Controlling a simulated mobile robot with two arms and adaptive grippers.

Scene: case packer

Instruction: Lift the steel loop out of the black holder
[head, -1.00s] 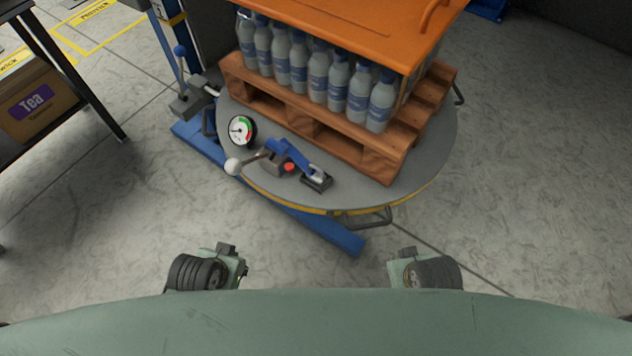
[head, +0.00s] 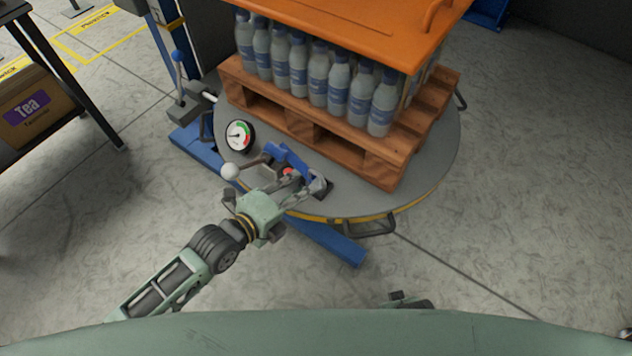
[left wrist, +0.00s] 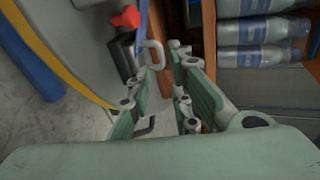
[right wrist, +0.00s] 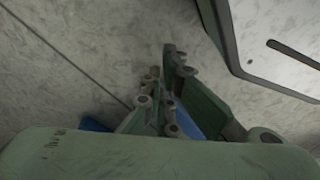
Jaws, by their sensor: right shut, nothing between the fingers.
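The black holder (head: 326,190) is at the near edge of the round grey turntable, at the end of a blue clamp. It shows at the upper middle of the left wrist view (left wrist: 124,56). The steel loop (left wrist: 155,50) stands out from its side as a pale bent bar. My left gripper (head: 306,184) is at the holder, its fingers apart. In the left wrist view its fingertips (left wrist: 158,66) are close to the loop; I cannot tell whether they touch it. My right gripper (right wrist: 160,75) is shut and empty over the floor, away from the turntable.
A wooden pallet (head: 385,170) with several bottles (head: 340,85) under an orange cover (head: 350,25) stands behind the holder. A gauge (head: 239,136), a white ball knob (head: 230,171) and the blue clamp (head: 284,154) are close on the left. The floor in front is clear.

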